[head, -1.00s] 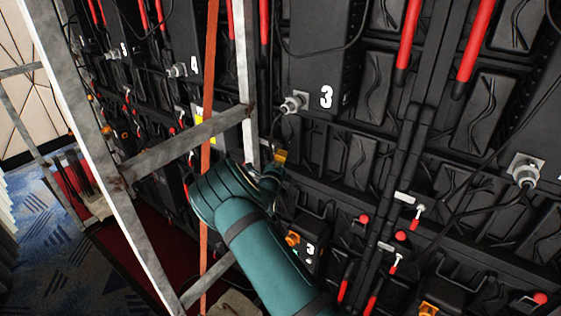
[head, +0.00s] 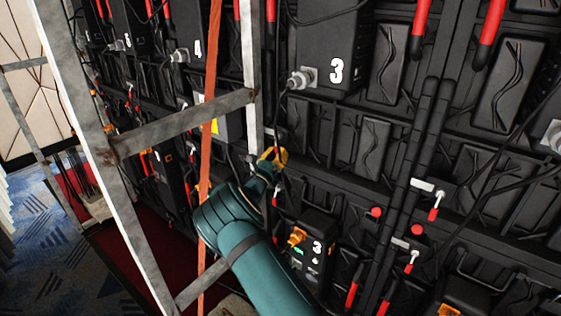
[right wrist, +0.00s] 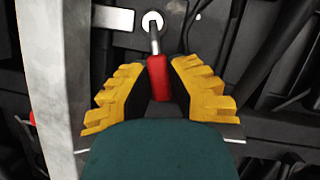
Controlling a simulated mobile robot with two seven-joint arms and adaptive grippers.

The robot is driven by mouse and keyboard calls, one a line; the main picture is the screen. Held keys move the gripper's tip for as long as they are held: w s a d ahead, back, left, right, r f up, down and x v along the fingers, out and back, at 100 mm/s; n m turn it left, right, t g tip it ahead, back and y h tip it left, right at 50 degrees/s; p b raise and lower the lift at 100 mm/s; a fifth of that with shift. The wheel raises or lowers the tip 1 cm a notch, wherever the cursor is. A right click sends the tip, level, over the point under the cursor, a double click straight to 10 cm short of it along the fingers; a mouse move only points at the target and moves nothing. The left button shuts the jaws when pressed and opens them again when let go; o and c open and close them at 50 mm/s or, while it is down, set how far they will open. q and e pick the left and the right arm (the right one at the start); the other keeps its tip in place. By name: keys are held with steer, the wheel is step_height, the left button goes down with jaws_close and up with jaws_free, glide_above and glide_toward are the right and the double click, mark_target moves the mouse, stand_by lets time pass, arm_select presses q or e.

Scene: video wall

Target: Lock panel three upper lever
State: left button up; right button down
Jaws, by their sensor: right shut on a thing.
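The panel three housing (head: 318,38) with a white 3 is at the upper middle of the head view. A smaller box marked 3 (head: 318,262) is below it. My right gripper (head: 272,158) shows yellow fingers just below the panel three housing. In the right wrist view my gripper (right wrist: 158,92) is shut on the red-handled lever (right wrist: 157,72), its yellow pads on either side of the grip. The lever's metal shaft runs up to a round white pivot. The lever is hidden behind my gripper in the head view. My left gripper is not in view.
A grey metal scaffold frame (head: 180,122) stands left of my right arm, with an upright close to the gripper. An orange strap (head: 211,130) hangs there. Other red levers (head: 437,206) are on the wall to the right. Black cables cross the panels.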

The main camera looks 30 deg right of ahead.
steer(key=m+g+b, duration=0.1)
steer(key=m, duration=0.1)
steer(key=w+m+g+h+b, duration=0.1)
steer(key=m+b, duration=0.1)
steer(key=m, duration=0.1)
steer(key=shift+w+a+m+g+h, duration=0.25)
steer(key=shift+a+m+g+h, duration=0.05)
steer(key=shift+g+h, duration=0.1)
steer(key=c, duration=0.9)
jaws_free()
steer(key=v, duration=1.2)
